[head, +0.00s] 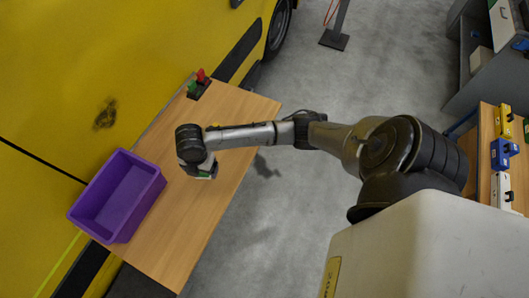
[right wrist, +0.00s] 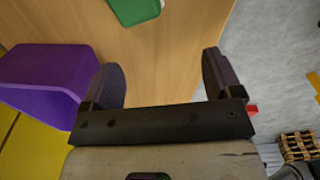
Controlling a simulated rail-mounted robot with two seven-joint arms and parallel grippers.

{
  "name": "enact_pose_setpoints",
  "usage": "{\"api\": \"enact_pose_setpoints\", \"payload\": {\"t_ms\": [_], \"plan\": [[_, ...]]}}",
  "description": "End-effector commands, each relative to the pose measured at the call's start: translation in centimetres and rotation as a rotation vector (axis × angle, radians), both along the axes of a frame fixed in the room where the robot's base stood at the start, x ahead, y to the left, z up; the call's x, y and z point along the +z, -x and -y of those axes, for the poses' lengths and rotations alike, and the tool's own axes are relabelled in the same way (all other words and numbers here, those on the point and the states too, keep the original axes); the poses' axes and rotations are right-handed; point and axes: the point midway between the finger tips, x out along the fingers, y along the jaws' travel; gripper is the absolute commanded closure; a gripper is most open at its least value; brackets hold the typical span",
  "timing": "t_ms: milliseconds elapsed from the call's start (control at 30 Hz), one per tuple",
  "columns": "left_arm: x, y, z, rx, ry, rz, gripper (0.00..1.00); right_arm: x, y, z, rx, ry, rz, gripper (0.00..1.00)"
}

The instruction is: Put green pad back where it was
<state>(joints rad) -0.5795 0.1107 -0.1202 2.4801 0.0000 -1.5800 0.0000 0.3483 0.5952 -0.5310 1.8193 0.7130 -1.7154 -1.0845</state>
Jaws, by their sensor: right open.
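The green pad (right wrist: 135,9) lies on the wooden table (right wrist: 165,45) at the top edge of the right wrist view, partly cut off. My left gripper is in neither view.
A purple bin (head: 120,196) stands at the table's left end. A small dark holder with a red and a green piece (head: 199,85) is at the far end. A yellow vehicle (head: 70,60) borders the table. Yellow, blue and white items (head: 501,154) stand on a bench at right.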

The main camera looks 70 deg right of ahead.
Motion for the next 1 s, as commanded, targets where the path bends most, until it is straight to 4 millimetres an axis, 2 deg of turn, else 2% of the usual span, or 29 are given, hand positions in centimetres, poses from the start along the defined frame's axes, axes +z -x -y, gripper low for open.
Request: {"api": "enact_pose_setpoints", "payload": {"t_ms": [33, 100, 200, 333, 500, 700, 833, 1000], "plan": [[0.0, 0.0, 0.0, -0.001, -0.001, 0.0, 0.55, -1.4, 2.4, -2.1, -0.067, -0.037, 0.004, 0.15], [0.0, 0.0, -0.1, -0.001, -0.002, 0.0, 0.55, -2.4, 5.1, -4.2, -0.206, -0.082, 0.028, 0.15], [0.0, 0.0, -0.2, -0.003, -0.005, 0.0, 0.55, -3.1, 9.1, -6.3, -0.433, -0.145, 0.054, 0.15], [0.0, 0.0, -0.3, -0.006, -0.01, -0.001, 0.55, -3.0, 13.9, -7.2, -0.751, -0.211, 0.077, 0.15], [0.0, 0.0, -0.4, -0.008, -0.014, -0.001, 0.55, -2.1, 18.9, -6.4, -1.123, -0.249, 0.105, 0.15], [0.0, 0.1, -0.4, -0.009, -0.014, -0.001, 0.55, -1.0, 22.5, -4.8, -1.398, -0.253, 0.138, 0.15], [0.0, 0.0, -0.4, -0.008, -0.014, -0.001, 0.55, -0.6, 23.5, -4.3, -1.475, -0.249, 0.151, 0.15], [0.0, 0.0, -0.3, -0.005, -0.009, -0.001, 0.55, -0.6, 23.7, -4.1, -1.495, -0.249, 0.155, 0.15]]}}
